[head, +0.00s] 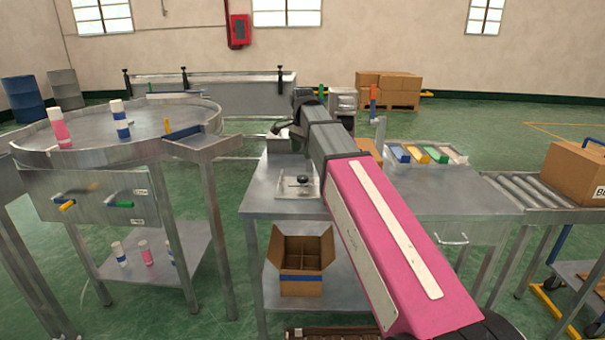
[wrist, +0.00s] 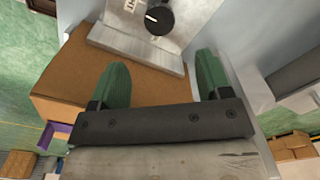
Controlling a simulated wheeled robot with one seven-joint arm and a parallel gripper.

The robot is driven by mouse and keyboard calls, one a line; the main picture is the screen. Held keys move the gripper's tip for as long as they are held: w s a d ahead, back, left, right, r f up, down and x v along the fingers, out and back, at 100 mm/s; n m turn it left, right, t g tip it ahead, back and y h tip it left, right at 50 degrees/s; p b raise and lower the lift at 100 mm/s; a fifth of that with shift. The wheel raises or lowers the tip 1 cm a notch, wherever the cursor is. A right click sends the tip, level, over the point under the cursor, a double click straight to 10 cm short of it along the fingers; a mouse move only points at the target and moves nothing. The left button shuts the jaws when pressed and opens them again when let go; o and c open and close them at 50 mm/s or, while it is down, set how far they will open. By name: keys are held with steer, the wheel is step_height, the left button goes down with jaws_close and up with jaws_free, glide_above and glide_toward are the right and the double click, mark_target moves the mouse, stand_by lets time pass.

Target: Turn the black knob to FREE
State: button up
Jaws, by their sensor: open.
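The black knob (wrist: 159,20) shows at the top of the wrist view, with a pale pointer mark on it. It sits on a light grey panel (wrist: 122,25) with small markings too small to read. My gripper (wrist: 160,73) is open and empty, its two green fingers spread apart. The knob lies beyond the fingertips, roughly between them in the picture, and does not appear to be touched. In the head view my arm reaches over the bench and hides much of what stands behind it; I cannot clearly pick out this knob there.
A brown box (wrist: 65,85) lies close below the panel and left finger. In the head view, a metal bench (head: 270,207) carries a plate with a small black handle (head: 303,180). A round table (head: 90,155) with cans stands left, a roller conveyor (head: 535,190) right.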

mark_target(302, 177)
step_height(302, 177, down, 10)
steer(key=shift+r, duration=0.1)
stand_by(0.4)
steer(key=c, duration=0.9)
